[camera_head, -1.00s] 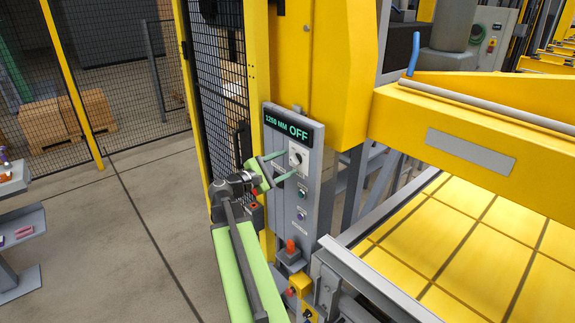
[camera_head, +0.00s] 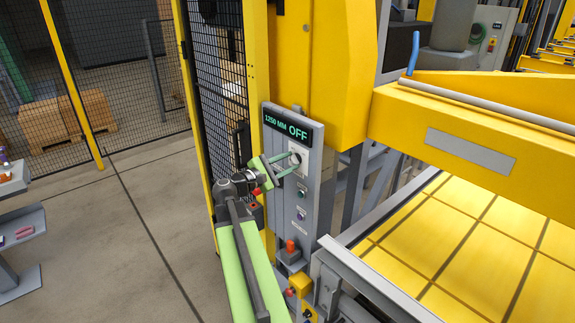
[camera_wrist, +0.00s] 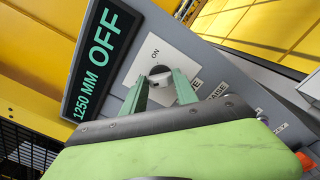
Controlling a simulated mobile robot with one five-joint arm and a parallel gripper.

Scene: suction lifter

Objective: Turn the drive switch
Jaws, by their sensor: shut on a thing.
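The drive switch (camera_wrist: 160,75) is a dark round knob on a white plate marked "ON" on the grey control panel (camera_head: 310,200). In the head view the switch (camera_head: 296,158) sits just below the display (camera_head: 286,126), which reads "1250 MM OFF". My gripper (camera_head: 287,163) reaches the panel from the left. In the wrist view its two green fingers (camera_wrist: 160,90) lie on either side of the knob and are shut on it. The fingers and the green gripper body hide part of the knob and the lower plate.
Two buttons (camera_head: 301,202) sit on the panel below the switch. A red-orange knob (camera_head: 291,246) is at the panel's foot. A yellow post and beam (camera_head: 450,125) stand right of the panel. Mesh fencing (camera_head: 120,60) is behind left. Open floor (camera_head: 120,220) lies left.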

